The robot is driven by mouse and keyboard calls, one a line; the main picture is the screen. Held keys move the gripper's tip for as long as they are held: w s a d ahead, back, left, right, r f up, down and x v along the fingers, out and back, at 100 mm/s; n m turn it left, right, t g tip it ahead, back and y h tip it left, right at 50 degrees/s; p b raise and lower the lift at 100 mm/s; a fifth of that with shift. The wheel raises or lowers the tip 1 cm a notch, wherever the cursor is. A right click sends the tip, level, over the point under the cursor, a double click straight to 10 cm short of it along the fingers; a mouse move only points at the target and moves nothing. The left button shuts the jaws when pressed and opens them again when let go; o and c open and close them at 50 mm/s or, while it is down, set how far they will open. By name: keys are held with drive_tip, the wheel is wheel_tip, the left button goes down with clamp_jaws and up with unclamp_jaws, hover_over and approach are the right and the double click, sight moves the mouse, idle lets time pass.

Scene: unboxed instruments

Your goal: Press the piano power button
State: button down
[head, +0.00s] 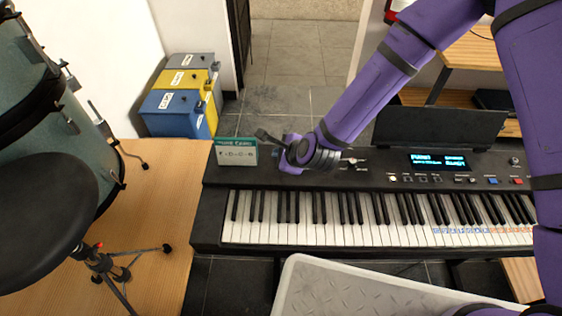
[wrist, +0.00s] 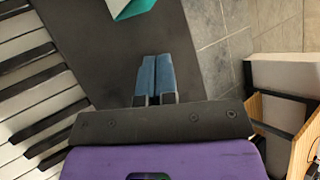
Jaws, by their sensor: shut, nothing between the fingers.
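The black piano (head: 212,205) stands across the middle of the head view, with its lit display (head: 438,161) at the right. I cannot read which one is the power button. My gripper (head: 262,136) is over the left part of the panel, close to the small card, well left of those buttons. In the wrist view my gripper (wrist: 155,62) is shut and empty, its blue fingertips together over the dark panel. White and black keys (wrist: 40,110) lie left of it.
Drums and a black stool (head: 40,215) are at left. Labelled bins (head: 182,105) stand behind. A music stand (head: 440,125) rises behind the panel.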

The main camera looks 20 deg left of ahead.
drive_tip(key=shift+r, duration=2.9)
